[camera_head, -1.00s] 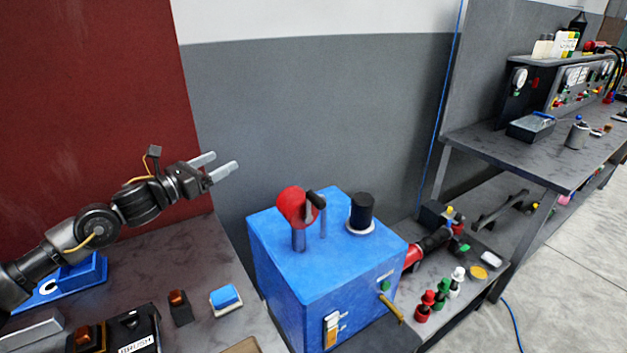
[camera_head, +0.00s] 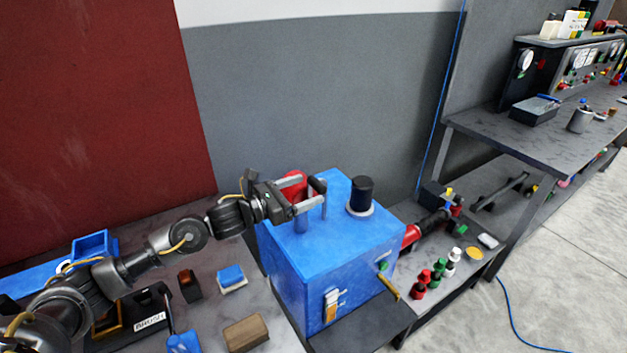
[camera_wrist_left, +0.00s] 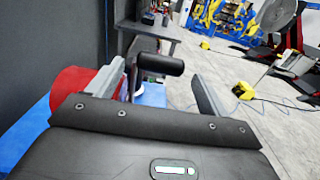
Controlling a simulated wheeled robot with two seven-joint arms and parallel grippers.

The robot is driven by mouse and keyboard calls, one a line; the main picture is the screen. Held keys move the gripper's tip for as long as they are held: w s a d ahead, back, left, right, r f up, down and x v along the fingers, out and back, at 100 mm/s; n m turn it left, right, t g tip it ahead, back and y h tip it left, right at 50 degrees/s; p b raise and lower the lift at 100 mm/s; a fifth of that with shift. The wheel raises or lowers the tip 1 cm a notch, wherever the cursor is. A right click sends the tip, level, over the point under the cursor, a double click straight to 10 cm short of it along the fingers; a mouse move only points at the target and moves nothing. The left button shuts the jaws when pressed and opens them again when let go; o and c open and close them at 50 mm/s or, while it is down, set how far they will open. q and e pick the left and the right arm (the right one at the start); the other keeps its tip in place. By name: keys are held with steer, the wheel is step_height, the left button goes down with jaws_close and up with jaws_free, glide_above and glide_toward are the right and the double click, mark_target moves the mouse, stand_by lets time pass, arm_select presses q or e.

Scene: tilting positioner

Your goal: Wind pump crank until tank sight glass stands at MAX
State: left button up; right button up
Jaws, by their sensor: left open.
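The blue tank (camera_head: 335,255) stands on the bench. On its top is the pump crank, with a red hub (camera_head: 294,188) and a black handle (camera_head: 317,186). The sight glass (camera_head: 331,305) is on the tank's front face; its level is too small to read. My left gripper (camera_head: 314,196) is open at the crank, its fingers reaching to either side of the handle. In the left wrist view the crank handle (camera_wrist_left: 160,64) lies between the two spread fingers, and the red hub (camera_wrist_left: 72,88) is beside the left finger. Contact cannot be told. My right gripper is not in view.
A black cap (camera_head: 361,194) stands on the tank top right of the crank. A red and black pipe (camera_head: 425,228) leaves the tank's right side. A wooden block (camera_head: 246,333), a blue-topped block (camera_head: 231,277) and a brush holder (camera_head: 140,320) lie on the left bench.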

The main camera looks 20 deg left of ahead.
mark_target(313, 187)
arm_select(q)
steer(key=shift+p+x, duration=0.45)
steer(key=shift+x, duration=1.2)
steer(key=shift+f, duration=0.1)
steer(key=c, duration=1.3)
steer(key=shift+w+d+r+g+y+p, duration=0.25)
steer(key=shift+w+d+g+y+p, duration=0.35)
steer(key=shift+w+g+y+p, duration=0.15)
steer(key=shift+w+d+f+g+y+p, duration=0.1)
steer(key=shift+w+d+g+y+p, duration=0.3)
steer(key=shift+g, duration=0.35)
steer(key=shift+w+d+f+g+y+p, duration=0.3)
steer(key=shift+d+f+g+y+p, duration=0.1)
steer(key=shift+g+y, duration=0.25)
steer(key=shift+w+d+f+g+y+p, duration=0.3)
steer(key=shift+w+g+y+p, duration=0.15)
steer(key=shift+g, duration=0.2)
steer(key=shift+s, duration=0.1)
